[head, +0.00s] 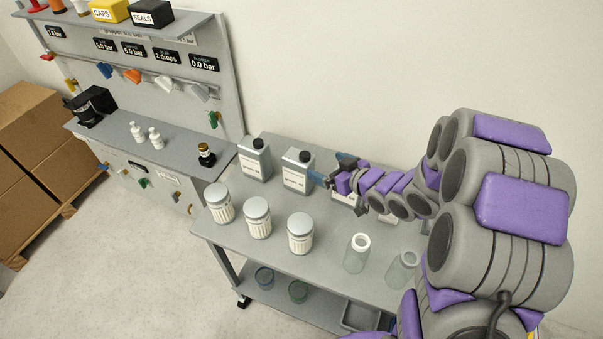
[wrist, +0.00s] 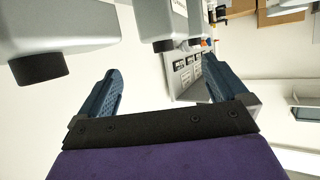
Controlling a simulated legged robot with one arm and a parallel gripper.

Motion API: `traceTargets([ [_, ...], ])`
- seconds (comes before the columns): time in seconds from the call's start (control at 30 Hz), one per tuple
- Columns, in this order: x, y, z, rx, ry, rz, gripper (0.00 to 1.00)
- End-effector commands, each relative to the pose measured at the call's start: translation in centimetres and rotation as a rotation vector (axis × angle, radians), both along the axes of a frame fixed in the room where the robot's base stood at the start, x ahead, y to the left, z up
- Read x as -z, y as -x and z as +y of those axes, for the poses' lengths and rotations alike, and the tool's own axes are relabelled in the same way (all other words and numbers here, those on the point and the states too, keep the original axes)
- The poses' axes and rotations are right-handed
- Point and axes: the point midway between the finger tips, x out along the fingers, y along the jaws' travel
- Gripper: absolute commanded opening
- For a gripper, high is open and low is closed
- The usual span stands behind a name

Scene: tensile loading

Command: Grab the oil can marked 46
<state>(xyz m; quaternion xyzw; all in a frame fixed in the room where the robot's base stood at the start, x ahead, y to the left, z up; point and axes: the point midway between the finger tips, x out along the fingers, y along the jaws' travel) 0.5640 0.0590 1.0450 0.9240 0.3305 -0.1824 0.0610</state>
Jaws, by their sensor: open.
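Grey oil cans with black caps and pale labels stand along the back of the bench: a left can (head: 254,163), a middle can (head: 298,176) and a third can (head: 345,217), mostly hidden behind my arm. The label numbers are too small to read, so I cannot tell which is marked 46. My gripper (head: 328,181) is by the right side of the middle can. In the wrist view my gripper (wrist: 162,82) has its blue fingers apart with nothing between them.
Several lidded white jars (head: 258,218) line the bench front, with clear glass jars (head: 357,253) to their right. A panel station (head: 150,80) stands left, cardboard boxes (head: 45,145) farther left.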

Motion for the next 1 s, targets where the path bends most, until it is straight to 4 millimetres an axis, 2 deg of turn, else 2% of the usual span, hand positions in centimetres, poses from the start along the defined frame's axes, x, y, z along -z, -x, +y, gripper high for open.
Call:
traceTargets([
  [0.03,0.5,-0.7,1.0,-0.005,0.002,-0.001,1.00],
  [0.2,1.6,-2.5,3.0,-0.006,0.006,0.000,1.00],
  [0.53,2.6,-4.4,3.7,-0.004,0.002,-0.002,1.00],
  [0.8,3.9,-6.9,5.9,-0.004,0.003,-0.001,1.00],
  [1.0,3.9,-7.1,6.3,-0.002,0.006,-0.001,1.00],
])
